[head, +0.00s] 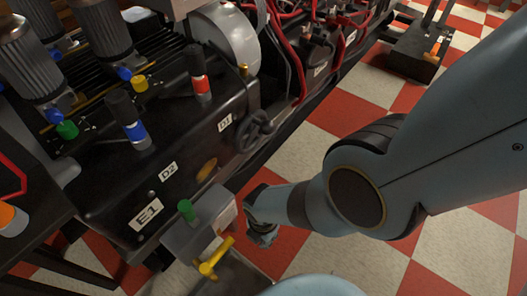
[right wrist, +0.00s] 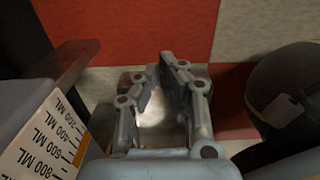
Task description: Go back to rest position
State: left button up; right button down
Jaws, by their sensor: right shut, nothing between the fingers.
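My right arm comes in from the right in the head view. Its gripper (head: 262,234) hangs low beside a grey container at the machine's front corner, over the tiled floor. In the right wrist view the fingers of my right gripper (right wrist: 163,68) lean together at their tips, shut and empty. A red tile, pale tiles and a bright patch lie beyond them. My left gripper is in neither view.
The grey container (head: 182,240) has a green knob (head: 186,209) and a yellow valve handle (head: 215,258). Its ML scale (right wrist: 42,140) is close on the left in the wrist view. The black machine (head: 195,140) fills the head view's left. Open checkered floor (head: 335,125) lies right.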

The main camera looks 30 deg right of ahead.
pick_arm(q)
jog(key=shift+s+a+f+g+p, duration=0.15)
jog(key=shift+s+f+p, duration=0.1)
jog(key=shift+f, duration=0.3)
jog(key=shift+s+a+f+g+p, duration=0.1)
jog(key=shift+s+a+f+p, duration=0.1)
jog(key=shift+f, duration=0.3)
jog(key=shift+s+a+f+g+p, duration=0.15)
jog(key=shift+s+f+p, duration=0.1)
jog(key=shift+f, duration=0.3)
pick_arm(e)
jog(key=shift+r, duration=1.1)
jog(key=shift+d, duration=0.1)
